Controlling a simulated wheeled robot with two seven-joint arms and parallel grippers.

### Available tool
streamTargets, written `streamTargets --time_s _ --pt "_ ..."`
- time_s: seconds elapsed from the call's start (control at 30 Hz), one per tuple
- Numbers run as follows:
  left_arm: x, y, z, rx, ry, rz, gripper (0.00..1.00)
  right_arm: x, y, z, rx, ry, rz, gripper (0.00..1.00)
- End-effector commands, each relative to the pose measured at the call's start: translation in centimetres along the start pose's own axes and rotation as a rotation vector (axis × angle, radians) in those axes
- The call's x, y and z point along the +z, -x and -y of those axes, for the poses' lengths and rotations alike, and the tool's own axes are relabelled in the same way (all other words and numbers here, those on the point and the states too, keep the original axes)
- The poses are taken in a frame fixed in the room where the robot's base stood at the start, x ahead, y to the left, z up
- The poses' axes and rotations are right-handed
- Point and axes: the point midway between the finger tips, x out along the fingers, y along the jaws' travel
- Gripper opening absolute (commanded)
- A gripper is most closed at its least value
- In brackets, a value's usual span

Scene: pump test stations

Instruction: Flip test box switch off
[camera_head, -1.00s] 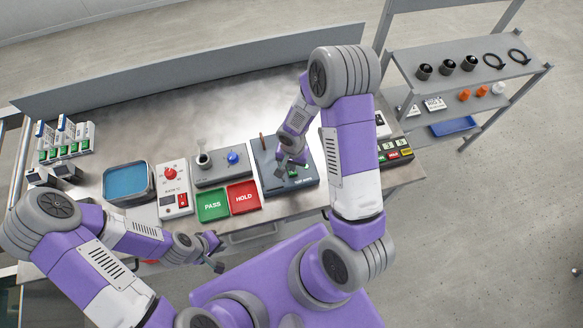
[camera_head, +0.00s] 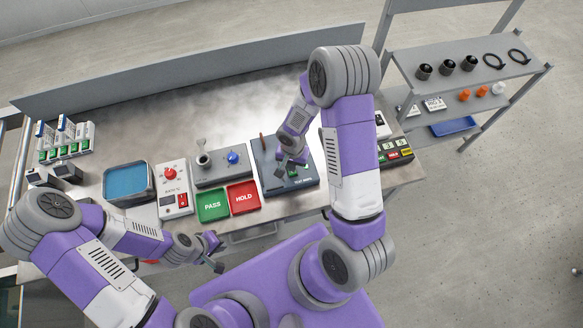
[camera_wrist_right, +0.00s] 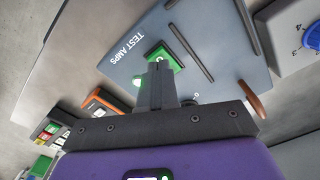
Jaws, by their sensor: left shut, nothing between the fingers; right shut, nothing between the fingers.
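The grey-blue test box (camera_head: 273,186), lettered TEST AMPS, sits on the bench near its front edge. It also fills much of the right wrist view (camera_wrist_right: 205,32). There, its green switch (camera_wrist_right: 172,50) lies right at the tips of my right gripper (camera_wrist_right: 160,66). The fingers are shut and empty and partly hide the switch; I cannot tell whether they touch it. A green lit lamp (camera_wrist_right: 138,83) shows beside the fingers. In the head view my right gripper (camera_head: 283,174) is low over the box. My left gripper (camera_head: 219,266) is shut and empty, in front of the bench.
Left of the box are the green PASS tray (camera_head: 212,205), the red HOLD tray (camera_head: 243,197), a grey station with a blue knob (camera_head: 215,176), a meter with a red dial (camera_head: 172,187) and a blue-lined bin (camera_head: 128,181). A shelf rack (camera_head: 465,80) stands at the right.

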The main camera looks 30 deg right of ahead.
Motion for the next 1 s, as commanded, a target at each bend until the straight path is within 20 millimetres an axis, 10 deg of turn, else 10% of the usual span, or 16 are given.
streamTargets --time_s 1.0 --pt "-0.04 -0.87 0.32 0.0 0.0 0.0 0.0 0.0 -0.86 0.01 0.0 0.0 0.0 0.0"
